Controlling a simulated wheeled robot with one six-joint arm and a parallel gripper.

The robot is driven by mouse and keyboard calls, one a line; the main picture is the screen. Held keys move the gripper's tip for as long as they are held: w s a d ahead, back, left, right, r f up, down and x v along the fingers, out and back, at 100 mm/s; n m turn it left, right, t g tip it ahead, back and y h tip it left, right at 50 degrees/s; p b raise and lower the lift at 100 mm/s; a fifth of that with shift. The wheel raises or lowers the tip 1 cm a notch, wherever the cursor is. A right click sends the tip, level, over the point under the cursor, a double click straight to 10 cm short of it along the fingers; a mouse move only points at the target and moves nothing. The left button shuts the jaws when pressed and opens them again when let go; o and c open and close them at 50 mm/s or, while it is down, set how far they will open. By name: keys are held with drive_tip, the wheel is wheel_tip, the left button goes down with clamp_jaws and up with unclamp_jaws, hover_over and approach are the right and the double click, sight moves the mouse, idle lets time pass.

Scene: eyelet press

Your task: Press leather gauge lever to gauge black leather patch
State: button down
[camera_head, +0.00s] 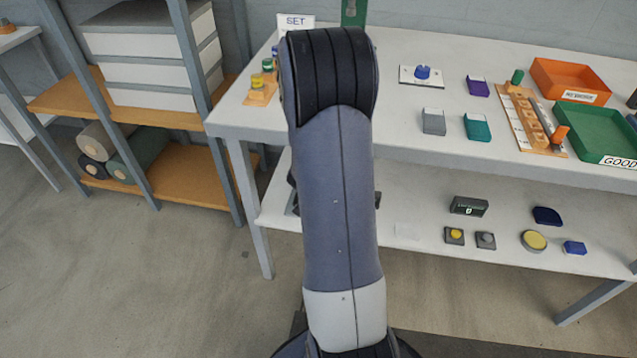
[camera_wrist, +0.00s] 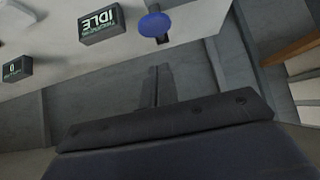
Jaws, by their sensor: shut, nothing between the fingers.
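My gripper (camera_wrist: 158,86) is at the bottom middle of the wrist view, its narrow fingers shut and empty. In the head view it is hidden behind my arm. I cannot identify the leather gauge lever for certain. A blue rounded knob (camera_wrist: 155,25) shows in the wrist view above and apart from the fingers, beside a dark box reading IDLE upside down (camera_wrist: 101,27). No black leather patch is clearly seen. A dark piece (camera_head: 632,100) is cut off at the head view's right edge.
The white table (camera_head: 408,75) holds grey (camera_head: 433,121), purple (camera_head: 478,87) and teal (camera_head: 477,127) pieces, a wooden rack (camera_head: 532,120), an orange tray (camera_head: 570,80) and a green GOOD tray (camera_head: 600,130). A lower shelf (camera_head: 400,255) holds small items. Shelving (camera_head: 180,180) stands left.

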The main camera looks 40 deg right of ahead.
drive_tip(key=f, duration=0.1)
drive_tip(key=w+d+f+b, duration=0.1)
drive_tip(key=f, duration=0.1)
drive_tip(key=f+b, duration=0.1)
drive_tip(key=shift+w+d+f, duration=0.2)
drive_tip(key=shift+d, duration=0.1)
drive_tip(key=shift+f+b, duration=0.7)
drive_tip(key=shift+f, duration=0.15)
drive_tip(key=shift+f, duration=0.1)
drive_tip(key=shift+s+a+f+t+h+b, duration=0.3)
drive_tip(key=shift+f+b, duration=0.7)
drive_tip(key=shift+b, duration=1)
drive_tip(key=shift+s+a+f+t+h+b, duration=0.15)
drive_tip(key=shift+a+f+t+h+b, duration=0.15)
drive_tip(key=shift+f+b, duration=1.2)
drive_tip(key=shift+s+a+f+t+h+b, duration=0.2)
drive_tip(key=shift+f+h+b, duration=0.3)
drive_tip(key=shift+b, duration=1.95)
drive_tip(key=shift+f, duration=0.1)
